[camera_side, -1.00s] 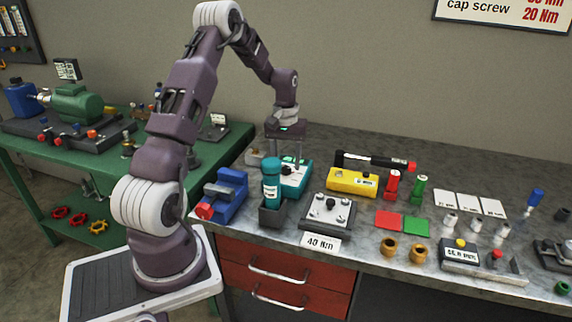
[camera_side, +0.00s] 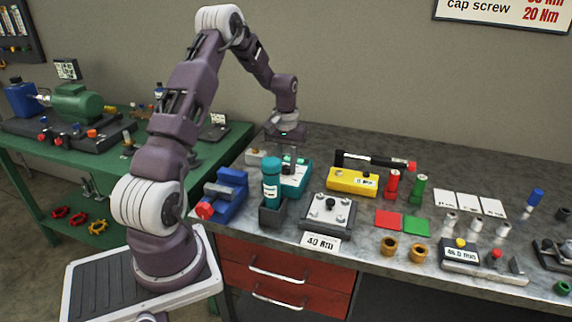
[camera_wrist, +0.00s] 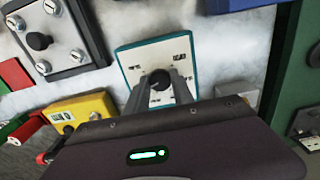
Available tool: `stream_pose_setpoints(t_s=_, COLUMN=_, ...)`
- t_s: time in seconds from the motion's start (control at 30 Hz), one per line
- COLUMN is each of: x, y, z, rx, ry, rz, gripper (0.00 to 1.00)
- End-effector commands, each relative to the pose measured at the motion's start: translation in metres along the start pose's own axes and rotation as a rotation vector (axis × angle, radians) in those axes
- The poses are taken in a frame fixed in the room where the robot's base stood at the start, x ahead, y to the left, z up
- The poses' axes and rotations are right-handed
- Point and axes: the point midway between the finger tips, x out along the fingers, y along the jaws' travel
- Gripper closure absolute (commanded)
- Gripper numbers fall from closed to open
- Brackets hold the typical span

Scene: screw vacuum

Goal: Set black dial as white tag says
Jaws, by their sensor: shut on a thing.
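The black dial (camera_wrist: 160,77) sits on the white face of a teal box (camera_wrist: 124,62) in the wrist view. My gripper (camera_wrist: 161,84) is shut on the dial, one finger on each side. The dial's pointer and the scale marks are too small or covered to read. The white tag (camera_side: 320,243) at the bench's front edge reads 40 Nm.
A blue vise (camera_side: 230,190) is to the left. A yellow box (camera_side: 350,181) and a grey plate with knobs (camera_side: 328,213) are to the right.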

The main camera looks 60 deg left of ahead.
Motion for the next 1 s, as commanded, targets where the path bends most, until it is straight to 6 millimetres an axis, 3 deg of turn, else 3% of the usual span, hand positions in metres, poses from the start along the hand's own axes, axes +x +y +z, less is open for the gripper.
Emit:
stream_pose_setpoints(t_s=0.17, x=-0.001, y=0.000, z=0.000, rx=-0.001, ry=0.000, rz=0.000, gripper=1.00)
stream_pose_setpoints(t_s=0.2, x=-0.001, y=0.000, z=0.000, rx=-0.002, ry=0.000, rz=0.000, gripper=0.63)
stream_pose_setpoints(t_s=0.3, x=0.000, y=0.000, z=0.000, rx=-0.002, ry=0.000, rz=0.000, gripper=0.49)
stream_pose_setpoints(t_s=0.6, x=-0.003, y=0.000, z=0.000, rx=-0.002, ry=0.001, rz=0.000, gripper=0.49)
stream_pose_setpoints(t_s=0.9, x=-0.060, y=0.000, z=-0.001, rx=-0.002, ry=0.004, rz=0.000, gripper=0.49)
stream_pose_setpoints(t_s=1.0, x=-0.069, y=0.000, z=-0.001, rx=-0.002, ry=0.002, rz=0.000, gripper=0.49)
